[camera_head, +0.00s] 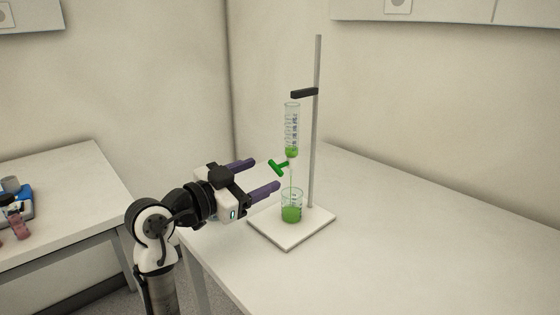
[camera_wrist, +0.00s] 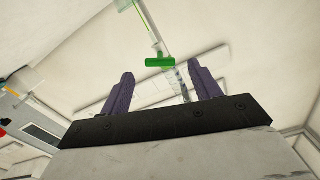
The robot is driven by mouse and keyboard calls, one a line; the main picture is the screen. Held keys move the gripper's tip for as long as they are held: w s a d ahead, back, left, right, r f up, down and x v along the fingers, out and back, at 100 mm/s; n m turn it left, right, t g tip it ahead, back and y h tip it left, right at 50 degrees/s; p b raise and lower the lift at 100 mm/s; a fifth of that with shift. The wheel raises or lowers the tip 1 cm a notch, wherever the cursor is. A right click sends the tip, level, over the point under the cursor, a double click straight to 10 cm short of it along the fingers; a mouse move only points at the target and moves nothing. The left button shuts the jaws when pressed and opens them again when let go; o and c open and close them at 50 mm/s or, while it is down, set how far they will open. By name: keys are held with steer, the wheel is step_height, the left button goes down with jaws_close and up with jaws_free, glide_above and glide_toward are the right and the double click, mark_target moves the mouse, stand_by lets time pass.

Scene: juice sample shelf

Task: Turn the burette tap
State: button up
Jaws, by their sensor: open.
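The green burette tap (camera_head: 279,168) is a T-shaped handle below the graduated burette (camera_head: 292,127), which holds some green liquid. A thin green stream or line runs from the tap down into a beaker (camera_head: 291,207) with green liquid. My gripper (camera_head: 261,175) is open, its two purple fingers pointing toward the tap. The tap lies just beyond the fingertips, apart from them. In the wrist view the tap handle (camera_wrist: 160,62) shows crosswise, ahead of and between the two fingers (camera_wrist: 157,80). Nothing is held.
A metal stand rod (camera_head: 316,130) with a black clamp (camera_head: 304,93) rises from a white base plate (camera_head: 290,240) on the bench (camera_head: 400,250). The bench to the right is clear. Another bench (camera_head: 70,190) at left bears small items.

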mark_target(274, 169)
steer(key=p+x, duration=0.1)
steer(key=x, duration=0.6)
steer(key=c, duration=1)
steer(key=n+p, duration=0.2)
steer(key=n, duration=0.1)
steer(key=shift+r+n, duration=0.1)
steer(key=shift+n, duration=0.2)
steer(key=shift+o, duration=0.2)
steer(key=shift+n, duration=0.9)
steer(key=o, duration=1)
steer(key=shift+c, duration=0.2)
